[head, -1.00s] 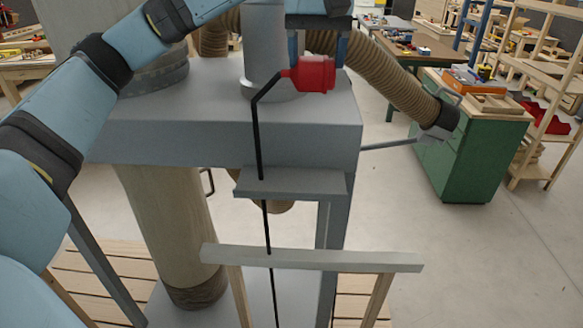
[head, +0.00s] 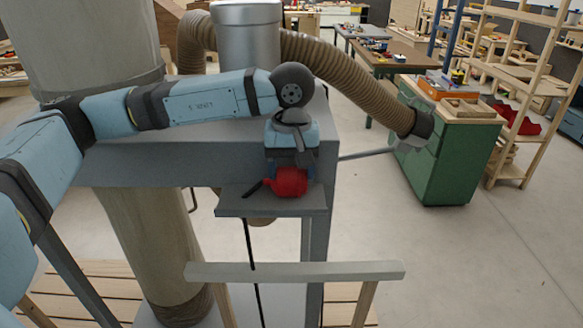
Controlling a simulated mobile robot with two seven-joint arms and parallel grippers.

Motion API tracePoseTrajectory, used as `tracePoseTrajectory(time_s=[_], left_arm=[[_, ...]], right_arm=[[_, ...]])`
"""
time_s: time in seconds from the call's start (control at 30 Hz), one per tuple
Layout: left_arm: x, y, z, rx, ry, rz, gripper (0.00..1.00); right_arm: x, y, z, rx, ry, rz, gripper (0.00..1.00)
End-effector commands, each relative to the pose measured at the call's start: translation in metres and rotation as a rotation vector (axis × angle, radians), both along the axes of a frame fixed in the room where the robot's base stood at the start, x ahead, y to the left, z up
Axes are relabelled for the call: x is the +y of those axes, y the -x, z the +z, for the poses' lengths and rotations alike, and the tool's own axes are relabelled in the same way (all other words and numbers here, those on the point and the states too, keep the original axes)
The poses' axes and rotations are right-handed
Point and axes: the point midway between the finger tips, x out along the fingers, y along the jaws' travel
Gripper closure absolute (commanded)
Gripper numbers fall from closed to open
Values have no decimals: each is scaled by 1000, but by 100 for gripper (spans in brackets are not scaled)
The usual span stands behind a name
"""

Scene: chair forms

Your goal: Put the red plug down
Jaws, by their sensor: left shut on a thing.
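The red plug (head: 289,182) is at the small grey shelf (head: 240,207) on the front of the grey machine. My left gripper (head: 290,163) points down and is shut on the plug from above. The plug appears low against the shelf top; I cannot tell whether it touches. Its black cable (head: 247,235) leaves to the left and hangs down past the shelf's front edge. The fingertips are partly hidden by the plug and wrist. My right gripper is not in view.
A light grey rail (head: 300,271) on wooden legs stands in front, below the shelf. A ribbed hose (head: 360,85) runs right towards a green cabinet (head: 450,150) with tools on top. Floor between machine and cabinet is clear.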

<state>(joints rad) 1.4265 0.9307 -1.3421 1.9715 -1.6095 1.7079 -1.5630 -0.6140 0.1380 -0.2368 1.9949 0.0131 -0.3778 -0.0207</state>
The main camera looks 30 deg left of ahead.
Motion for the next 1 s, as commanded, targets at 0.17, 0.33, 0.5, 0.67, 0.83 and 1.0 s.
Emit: tracePoseTrajectory(time_s=[0.17,0.33,0.5,0.67,0.83,1.0], left_arm=[[0,0,-7,-3,1,0,63],[0,0,-9,-2,1,0,63],[0,0,-10,-2,1,0,24],[0,0,-10,-1,0,0,10],[0,0,-10,-1,0,0,10],[0,-1,0,-3,2,0,10]], right_arm=[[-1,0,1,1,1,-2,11],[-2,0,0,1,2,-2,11],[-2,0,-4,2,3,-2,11],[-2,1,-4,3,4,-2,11],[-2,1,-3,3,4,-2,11],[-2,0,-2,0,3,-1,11]])
